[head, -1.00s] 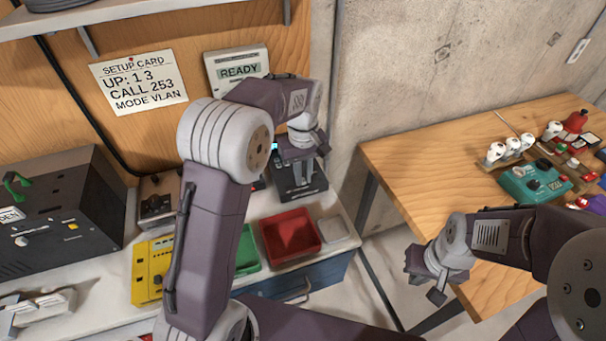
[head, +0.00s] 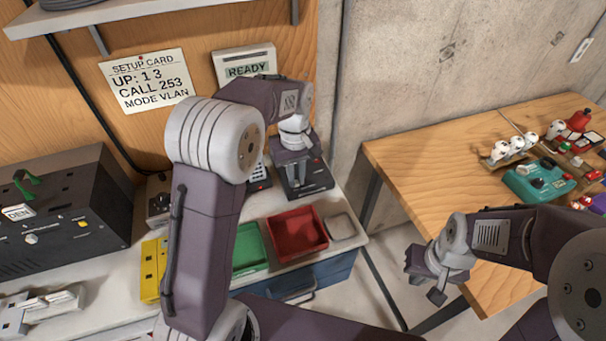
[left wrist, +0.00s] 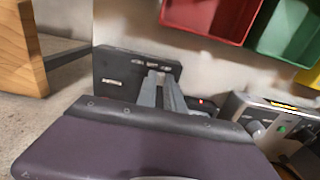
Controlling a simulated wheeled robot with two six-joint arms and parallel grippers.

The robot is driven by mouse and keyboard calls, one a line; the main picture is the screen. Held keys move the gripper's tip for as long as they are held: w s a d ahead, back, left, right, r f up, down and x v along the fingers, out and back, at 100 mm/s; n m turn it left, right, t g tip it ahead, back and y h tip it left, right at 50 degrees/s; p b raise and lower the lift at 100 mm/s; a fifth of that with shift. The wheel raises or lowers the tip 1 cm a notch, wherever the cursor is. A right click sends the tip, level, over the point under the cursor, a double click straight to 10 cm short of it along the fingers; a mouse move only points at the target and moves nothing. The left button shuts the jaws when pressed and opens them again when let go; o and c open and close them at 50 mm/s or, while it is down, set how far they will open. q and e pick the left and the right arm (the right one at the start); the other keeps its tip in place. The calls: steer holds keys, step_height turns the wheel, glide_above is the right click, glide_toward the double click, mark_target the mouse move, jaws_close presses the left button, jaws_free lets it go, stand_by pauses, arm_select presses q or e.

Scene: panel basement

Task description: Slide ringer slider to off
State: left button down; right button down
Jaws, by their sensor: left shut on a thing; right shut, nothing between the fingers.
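A black flat device (head: 318,181) sits on the bench below the READY panel; it also shows in the left wrist view (left wrist: 112,68). My left gripper (head: 296,184) reaches down over it. In the left wrist view its two narrow grey fingers (left wrist: 159,76) are closed together at a small light slider (left wrist: 153,66) on the device's face. The fingers largely hide that slider, and I cannot read its position or label. My right gripper (head: 427,284) is shut and empty, beside the wooden table's front-left edge.
A red tray (head: 297,235) and a green tray (head: 249,252) lie in front of the device. A keypad unit (head: 259,176) stands close on its left. The wooden table (head: 430,180) at right holds several items. A setup card (head: 147,80) hangs behind.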

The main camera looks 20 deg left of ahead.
arm_select(q)
steer(key=shift+s+a+r, duration=0.1)
steer(key=shift+s+a, duration=0.2)
steer(key=shift+a, duration=0.25)
steer(key=shift+w+d, duration=0.15)
steer(key=shift+d, duration=0.1)
steer(key=c, duration=1.8)
jaws_free()
steer(key=o, duration=0.4)
steer(key=shift+a, duration=0.1)
steer(key=shift+c, duration=0.2)
steer(key=shift+s+a, duration=0.2)
steer(key=shift+s, duration=0.05)
steer(key=shift+w+d+r, duration=0.15)
steer(key=shift+d+r, duration=0.05)
steer(key=shift+r, duration=0.05)
step_height(320, 180, up, 8)
steer(key=p, duration=0.1)
steer(key=shift+a+r, duration=0.15)
steer(key=shift+r, duration=0.1)
arm_select(e)
steer(key=shift+s+a+r, duration=0.15)
steer(key=shift+a+r, duration=0.1)
steer(key=shift+r, duration=0.4)
